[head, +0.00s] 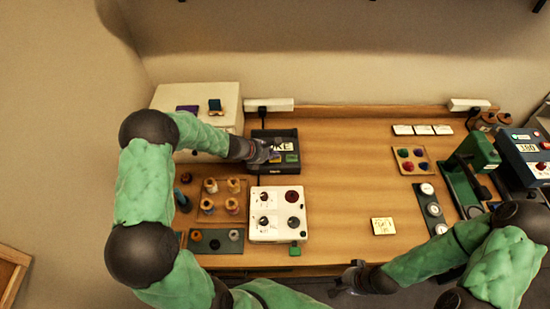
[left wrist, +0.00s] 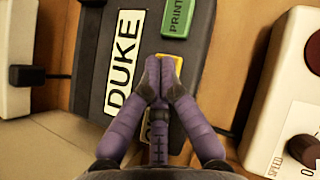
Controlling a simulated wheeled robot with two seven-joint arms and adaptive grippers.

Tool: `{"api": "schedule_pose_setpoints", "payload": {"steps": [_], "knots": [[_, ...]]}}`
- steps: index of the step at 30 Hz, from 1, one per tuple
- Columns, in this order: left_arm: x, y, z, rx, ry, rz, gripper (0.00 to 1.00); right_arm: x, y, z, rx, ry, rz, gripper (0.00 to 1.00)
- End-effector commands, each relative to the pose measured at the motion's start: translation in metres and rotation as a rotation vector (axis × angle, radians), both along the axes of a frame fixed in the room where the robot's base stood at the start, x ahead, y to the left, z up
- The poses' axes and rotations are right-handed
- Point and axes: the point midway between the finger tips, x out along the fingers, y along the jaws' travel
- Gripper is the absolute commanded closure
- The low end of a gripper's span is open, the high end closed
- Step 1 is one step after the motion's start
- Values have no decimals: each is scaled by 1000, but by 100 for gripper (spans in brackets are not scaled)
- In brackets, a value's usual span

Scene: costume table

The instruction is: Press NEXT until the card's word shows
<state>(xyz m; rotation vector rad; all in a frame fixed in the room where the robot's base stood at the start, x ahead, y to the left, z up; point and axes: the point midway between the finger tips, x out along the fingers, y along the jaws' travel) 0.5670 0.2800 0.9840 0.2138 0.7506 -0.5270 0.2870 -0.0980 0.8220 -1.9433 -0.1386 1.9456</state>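A dark label machine (head: 288,134) stands at the back of the table, left of the middle. Its white display (left wrist: 125,61) reads DUKE in the left wrist view; in the head view my gripper partly covers it. A green PRINT button (left wrist: 177,17) sits on its face. A yellow button (left wrist: 177,63) lies under my left fingertips, its label hidden. My left gripper (left wrist: 157,72) has its fingertips together over that button; contact is unclear. It also shows in the head view (head: 272,154). A pale yellow card (head: 383,226) lies at the front; its writing is too small to read. My right gripper (head: 345,281) is at the table's front edge, away from the machine.
A white box with dials (head: 278,214) stands just in front of the machine. Spools on a wooden tray (head: 222,200) stand to its left. A green press (head: 470,170) and a dark device (head: 525,155) stand at the right. The middle of the table is clear.

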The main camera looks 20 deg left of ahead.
Motion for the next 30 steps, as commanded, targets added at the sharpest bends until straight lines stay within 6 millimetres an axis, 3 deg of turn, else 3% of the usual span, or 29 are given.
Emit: {"api": "schedule_pose_setpoints", "payload": {"steps": [30], "knots": [[0,0,-9,1,1,0,100,0,0,-8,0,0,0,100]]}}
